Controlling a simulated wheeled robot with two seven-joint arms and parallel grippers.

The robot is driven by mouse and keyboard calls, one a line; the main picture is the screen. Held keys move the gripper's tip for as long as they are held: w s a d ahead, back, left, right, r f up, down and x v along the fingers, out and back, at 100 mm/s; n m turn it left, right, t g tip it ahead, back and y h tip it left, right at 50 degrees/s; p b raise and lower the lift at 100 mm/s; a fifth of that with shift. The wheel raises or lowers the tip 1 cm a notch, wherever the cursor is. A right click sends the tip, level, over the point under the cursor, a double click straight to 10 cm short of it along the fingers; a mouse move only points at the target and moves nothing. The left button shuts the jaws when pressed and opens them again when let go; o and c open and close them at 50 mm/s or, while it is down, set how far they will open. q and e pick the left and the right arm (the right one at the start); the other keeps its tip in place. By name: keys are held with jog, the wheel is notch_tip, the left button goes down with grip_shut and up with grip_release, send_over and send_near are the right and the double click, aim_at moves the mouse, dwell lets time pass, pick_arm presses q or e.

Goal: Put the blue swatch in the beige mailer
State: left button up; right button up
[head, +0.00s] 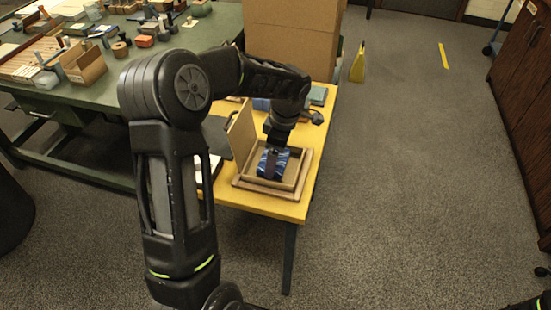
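The beige mailer (243,133) stands open on the yellow table, its lid raised at the left and its shallow tray facing up. The blue swatch (278,164) has a marbled pattern with pale streaks and appears over or inside the mailer's tray. My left gripper (271,163) reaches down from above. One finger crosses the front of the swatch and the other is hidden, so it looks shut on the swatch. Whether the swatch touches the mailer's floor cannot be told. My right gripper is not in view.
The mailer sits in a wooden frame or tray (268,189) on the yellow table (250,206). Large cardboard boxes (291,35) stand behind. A green workbench (112,90) with several tools is at the left. A yellow floor sign (357,64) stands behind; the floor at the right is clear.

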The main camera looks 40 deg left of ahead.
aim_at(282, 161)
pick_arm(q)
jog(key=shift+f, duration=0.8)
jog(key=shift+f, duration=0.25)
jog(key=o, duration=1.1)
jog(key=shift+r, duration=0.1)
notch_tip(282, 161, up, 12)
jog(key=d, duration=0.1)
jog(key=shift+w+d, duration=0.3)
jog(key=shift+d, duration=0.05)
